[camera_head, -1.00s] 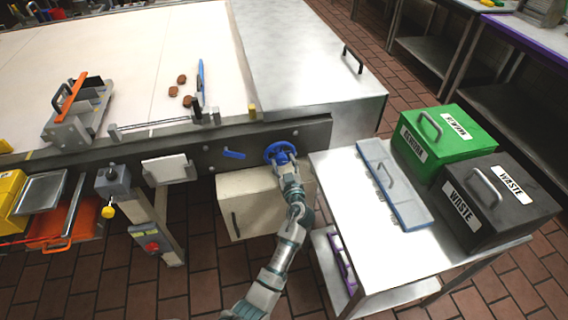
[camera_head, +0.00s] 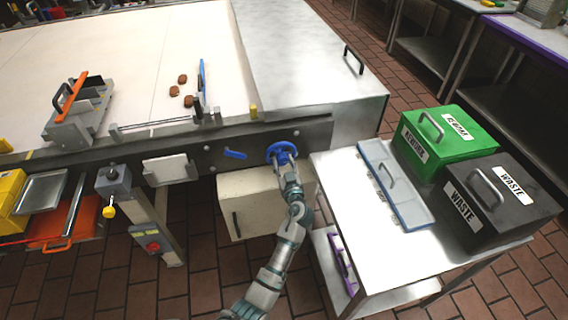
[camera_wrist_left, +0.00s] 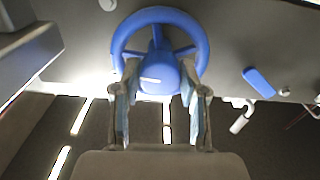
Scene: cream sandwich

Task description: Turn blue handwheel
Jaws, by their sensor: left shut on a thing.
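The blue handwheel (camera_head: 281,153) is mounted on the dark side rail of the conveyor table in the head view. In the left wrist view the handwheel (camera_wrist_left: 160,22) fills the top middle, with its spokes and hub facing me. My left gripper (camera_head: 286,168) reaches up to the handwheel from below. In the left wrist view its two fingers (camera_wrist_left: 160,88) stand on either side of the blue hub, shut on it. My right gripper is not in view.
A blue lever (camera_head: 235,154) sits on the rail left of the handwheel. A steel side table (camera_head: 400,262) with a green bin (camera_head: 450,140) and a dark waste bin (camera_head: 500,215) stands close on the right. A cream box (camera_head: 245,205) hangs below the rail.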

